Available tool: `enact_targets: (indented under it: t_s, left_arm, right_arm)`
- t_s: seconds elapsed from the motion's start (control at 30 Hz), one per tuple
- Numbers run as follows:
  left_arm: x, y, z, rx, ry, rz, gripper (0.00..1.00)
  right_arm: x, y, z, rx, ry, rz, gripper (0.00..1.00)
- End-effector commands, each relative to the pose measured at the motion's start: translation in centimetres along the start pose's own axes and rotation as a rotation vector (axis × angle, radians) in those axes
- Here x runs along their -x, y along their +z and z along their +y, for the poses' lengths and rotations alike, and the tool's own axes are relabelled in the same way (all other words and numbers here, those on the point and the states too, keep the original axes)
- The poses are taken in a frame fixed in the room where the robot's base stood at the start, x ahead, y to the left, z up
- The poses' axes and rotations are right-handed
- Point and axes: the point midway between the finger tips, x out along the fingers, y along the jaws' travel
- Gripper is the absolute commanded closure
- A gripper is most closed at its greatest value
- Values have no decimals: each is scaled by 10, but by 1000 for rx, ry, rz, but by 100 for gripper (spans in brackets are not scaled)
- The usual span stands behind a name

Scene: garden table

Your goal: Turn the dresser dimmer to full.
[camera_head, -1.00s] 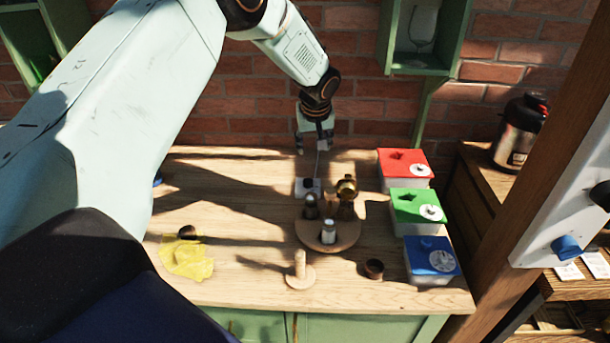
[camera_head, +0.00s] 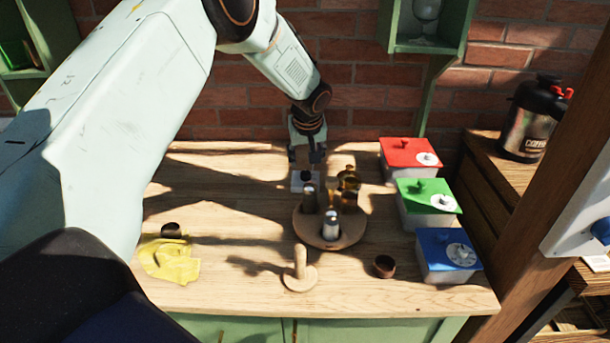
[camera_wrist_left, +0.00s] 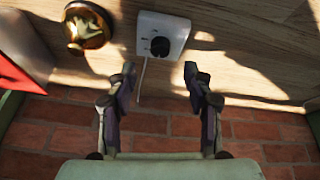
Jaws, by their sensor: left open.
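The dimmer is a small white box (camera_wrist_left: 176,28) with a round black knob (camera_wrist_left: 160,46) on top, seen in the left wrist view with a white cord running off it. In the head view the dimmer (camera_head: 303,184) sits on the wooden dresser top (camera_head: 225,215), behind the round tray. My left gripper (camera_head: 307,165) hangs just over it from behind. In the left wrist view my left gripper (camera_wrist_left: 158,72) is open, its fingers apart and empty, with the knob ahead of the gap between them. My right gripper is not in view.
A round wooden tray (camera_head: 328,243) with shakers and bottles stands just in front of the dimmer. Lidded red (camera_head: 409,155), green (camera_head: 428,196) and blue (camera_head: 447,250) boxes line the right side. A wooden peg stand (camera_head: 300,272), small cup (camera_head: 384,266) and yellow cloth (camera_head: 170,262) lie nearer.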

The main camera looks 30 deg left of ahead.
Motion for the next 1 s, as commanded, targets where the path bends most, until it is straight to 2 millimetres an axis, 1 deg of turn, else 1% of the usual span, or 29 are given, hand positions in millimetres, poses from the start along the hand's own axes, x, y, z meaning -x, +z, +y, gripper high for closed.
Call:
enact_targets:
  t_s: [0.3, 0.4, 0.5, 0.63, 0.87, 1.0]
  left_arm:
    - [-49, -2, -2, 1, -3, -1, 49]
    - [-60, -2, -2, 1, -3, 0, 49]
    - [-68, -3, -2, 1, -2, 0, 49]
    - [-72, -3, -2, 1, -1, 1, 49]
    - [-72, -3, -1, 1, -1, 0, 49]
    - [-72, -3, -1, 1, -1, 0, 60]
  right_arm:
    - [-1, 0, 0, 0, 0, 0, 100]
    - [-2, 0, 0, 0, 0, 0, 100]
    - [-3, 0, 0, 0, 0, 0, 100]
    - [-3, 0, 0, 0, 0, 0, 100]
    - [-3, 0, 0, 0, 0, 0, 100]
    - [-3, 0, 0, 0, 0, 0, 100]
